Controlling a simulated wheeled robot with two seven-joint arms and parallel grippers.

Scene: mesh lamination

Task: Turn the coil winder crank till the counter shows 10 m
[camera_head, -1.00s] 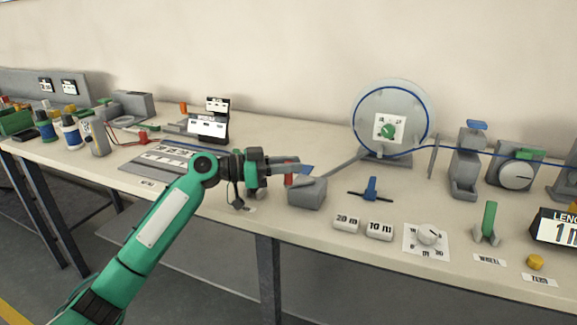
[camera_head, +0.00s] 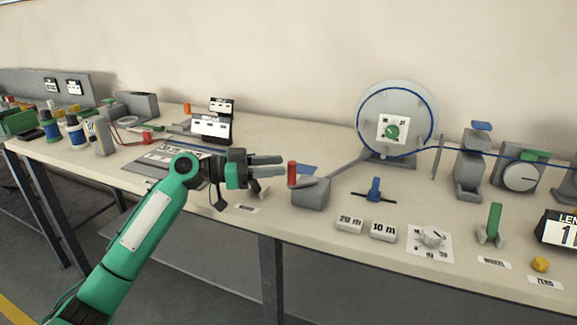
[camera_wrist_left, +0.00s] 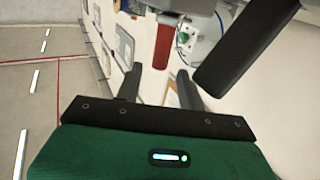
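The coil winder's crank has a red upright handle (camera_head: 292,173) on an arm from a grey housing (camera_head: 311,193), with a large reel (camera_head: 397,110) behind it. My left gripper (camera_head: 283,165) is open, its fingers pointing right at the red handle and just short of it. In the left wrist view the red handle (camera_wrist_left: 162,45) stands ahead of the gripper, and no grip on it shows. The length counter (camera_head: 558,231) is cut off at the right edge; only a leading "1" can be read. My right gripper is out of view.
Blocks marked 20 m (camera_head: 349,225) and 10 m (camera_head: 383,232) lie at the front edge, with a white dial (camera_head: 431,238) beside them. A blue lever (camera_head: 375,190) stands right of the housing. Blue wire runs right from the reel.

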